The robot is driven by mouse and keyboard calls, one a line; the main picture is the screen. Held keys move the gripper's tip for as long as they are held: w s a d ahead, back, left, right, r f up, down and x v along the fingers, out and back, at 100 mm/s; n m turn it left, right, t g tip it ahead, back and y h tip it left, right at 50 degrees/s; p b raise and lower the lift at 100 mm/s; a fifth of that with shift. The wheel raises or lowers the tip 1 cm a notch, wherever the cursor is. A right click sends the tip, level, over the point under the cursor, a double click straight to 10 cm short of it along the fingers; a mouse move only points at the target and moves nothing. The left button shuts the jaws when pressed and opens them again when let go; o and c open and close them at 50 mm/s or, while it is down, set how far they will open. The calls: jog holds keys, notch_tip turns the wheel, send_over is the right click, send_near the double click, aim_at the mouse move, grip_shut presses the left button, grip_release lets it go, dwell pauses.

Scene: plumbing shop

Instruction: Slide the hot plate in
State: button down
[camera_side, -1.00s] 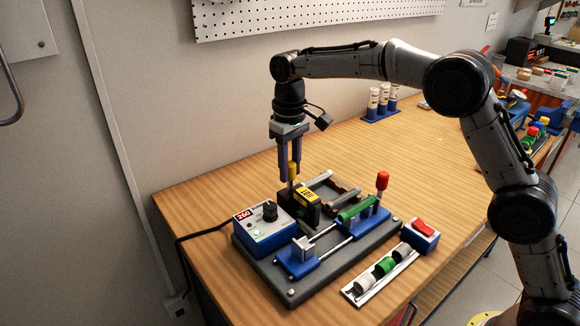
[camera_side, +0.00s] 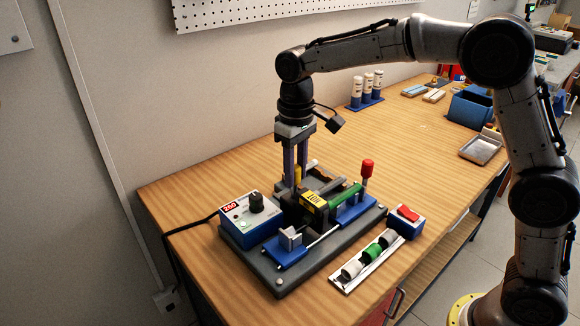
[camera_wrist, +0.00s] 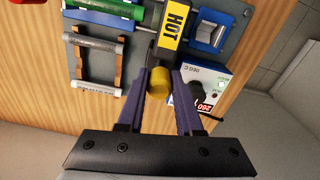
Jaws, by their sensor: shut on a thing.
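The hot plate (camera_side: 314,202) is a dark block with a yellow HOT label. It stands on the grey base between the two blue clamp carriages, beside the near end of the green pipe (camera_side: 345,195). I cannot tell whether they touch. The label (camera_wrist: 176,22) also shows in the wrist view. My gripper (camera_side: 297,180) points down and is shut on the hot plate's yellow knob (camera_wrist: 160,82), behind the block. The right carriage (camera_side: 355,209) carries the green pipe. The left carriage (camera_side: 285,252) has a pale, square-looking clamp block on top.
A blue control box (camera_side: 248,219) reading 260 stands left of the hot plate. A red-tipped lever (camera_side: 367,168) rises at the right carriage. A brown rack with a grey pipe (camera_wrist: 95,48) lies behind. A tray of short pipe pieces (camera_side: 364,262) and a red switch (camera_side: 407,214) are in front.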

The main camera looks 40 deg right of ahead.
jog(key=shift+s, duration=0.15)
jog(key=c, duration=0.6)
grip_release()
jog(key=shift+r, duration=6.9)
